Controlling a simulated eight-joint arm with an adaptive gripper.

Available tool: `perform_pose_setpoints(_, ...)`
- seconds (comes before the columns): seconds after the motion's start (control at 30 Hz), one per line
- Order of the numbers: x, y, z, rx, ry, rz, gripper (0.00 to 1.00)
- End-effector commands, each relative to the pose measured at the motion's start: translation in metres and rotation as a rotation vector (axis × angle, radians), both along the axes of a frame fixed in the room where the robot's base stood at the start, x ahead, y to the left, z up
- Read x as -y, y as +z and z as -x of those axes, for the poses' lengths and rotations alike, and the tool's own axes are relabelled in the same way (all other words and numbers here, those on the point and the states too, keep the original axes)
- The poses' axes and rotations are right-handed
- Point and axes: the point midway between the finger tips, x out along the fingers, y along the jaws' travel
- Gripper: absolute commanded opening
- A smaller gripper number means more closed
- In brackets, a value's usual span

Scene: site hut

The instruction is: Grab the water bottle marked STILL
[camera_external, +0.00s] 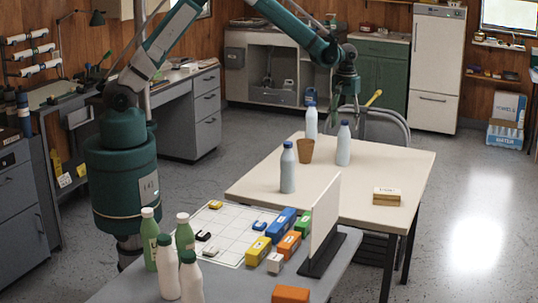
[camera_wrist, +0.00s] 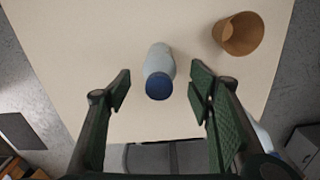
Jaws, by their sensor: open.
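Three pale blue bottles with dark blue caps stand upright on the cream table (camera_external: 400,165): a front left bottle (camera_external: 288,170), a back bottle (camera_external: 311,122) and a right bottle (camera_external: 343,147). I cannot read STILL on any of them. My gripper (camera_external: 347,98) hangs open and empty above the right bottle, apart from it. In the wrist view, this bottle (camera_wrist: 159,62) appears between the spread fingers of my gripper (camera_wrist: 162,84), seen from above. Part of another pale bottle (camera_wrist: 262,135) shows behind the right finger.
A brown cup (camera_external: 305,151) stands left of the right bottle and shows at upper right in the wrist view (camera_wrist: 239,34). A small labelled block (camera_external: 387,197) lies at the table's right. A white upright panel (camera_external: 322,225), coloured blocks and green and white bottles occupy the nearer table.

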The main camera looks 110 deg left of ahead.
Motion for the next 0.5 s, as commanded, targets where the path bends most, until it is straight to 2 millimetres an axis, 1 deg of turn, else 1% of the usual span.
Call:
perform_pose_setpoints(0.1, -0.0001, -0.0041, -0.0002, 0.000, 0.000, 0.000, 0.52)
perform_pose_setpoints(0.37, 0.0000, -0.0042, -0.0001, 0.000, 0.000, 0.000, 0.52)
perform_pose_setpoints(0.5, -0.0002, -0.0086, -0.0003, 0.000, 0.000, 0.000, 0.52)
